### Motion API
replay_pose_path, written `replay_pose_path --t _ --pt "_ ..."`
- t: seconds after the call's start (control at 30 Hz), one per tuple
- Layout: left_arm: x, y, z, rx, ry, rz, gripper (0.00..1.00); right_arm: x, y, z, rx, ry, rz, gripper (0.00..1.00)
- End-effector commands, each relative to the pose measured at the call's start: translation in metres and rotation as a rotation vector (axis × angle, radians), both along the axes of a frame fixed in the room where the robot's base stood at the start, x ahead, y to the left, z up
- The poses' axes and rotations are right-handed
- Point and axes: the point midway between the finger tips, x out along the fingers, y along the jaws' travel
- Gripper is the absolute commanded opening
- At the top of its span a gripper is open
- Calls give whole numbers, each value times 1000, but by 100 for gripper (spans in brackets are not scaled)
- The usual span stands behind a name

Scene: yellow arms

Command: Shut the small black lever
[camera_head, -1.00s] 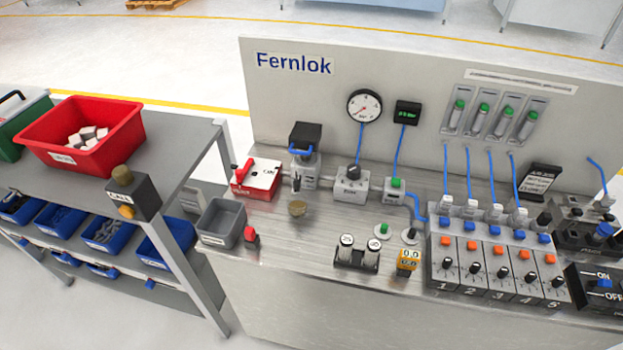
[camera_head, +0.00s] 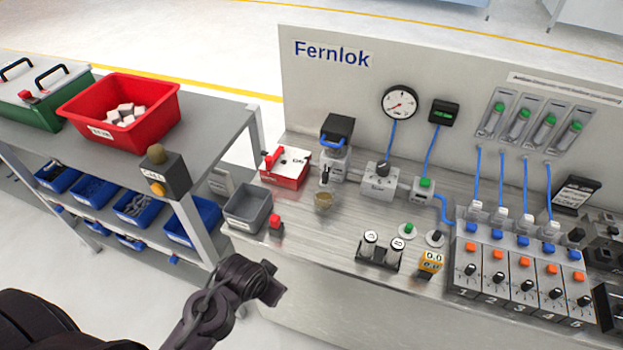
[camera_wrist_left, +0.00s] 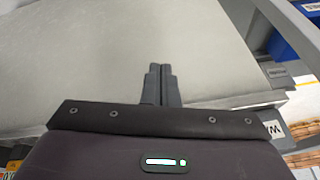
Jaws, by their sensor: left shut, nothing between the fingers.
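A small black lever (camera_head: 325,176) stands upright on the front of the grey valve block (camera_head: 335,163), below a black box and beside a red-and-white box on the bench. My left arm comes in from the bottom left in the head view. Its left gripper (camera_wrist_left: 160,84) shows in the left wrist view, fingers together and nothing between them. It is well short of the lever, in front of the bench and lower left of it. The lever cannot be made out in the left wrist view. My right gripper is not in view.
The grey bin (camera_head: 247,207) and a small red button (camera_head: 276,223) stand at the bench's left front edge.

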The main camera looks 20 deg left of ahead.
Motion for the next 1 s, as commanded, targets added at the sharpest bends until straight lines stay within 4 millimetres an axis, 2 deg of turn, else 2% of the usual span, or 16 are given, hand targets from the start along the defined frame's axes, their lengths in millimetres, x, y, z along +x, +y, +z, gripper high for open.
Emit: replay_pose_path --t 0.03,0.1,0.2,0.4,0.6,0.8,1.0 --pt "9 7 24 33 -57 -54 0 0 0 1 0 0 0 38" --pt "28 19 57 118 -179 -199 0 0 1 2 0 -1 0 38" --pt "52 27 78 220 -317 -390 0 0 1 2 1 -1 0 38" --pt "87 35 104 399 -552 -736 0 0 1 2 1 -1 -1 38" --pt "109 40 123 551 -773 -1068 0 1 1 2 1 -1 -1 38" --pt "115 46 141 652 -966 -1315 0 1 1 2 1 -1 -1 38" --pt "114 50 152 696 -1075 -1428 0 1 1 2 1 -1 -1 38"
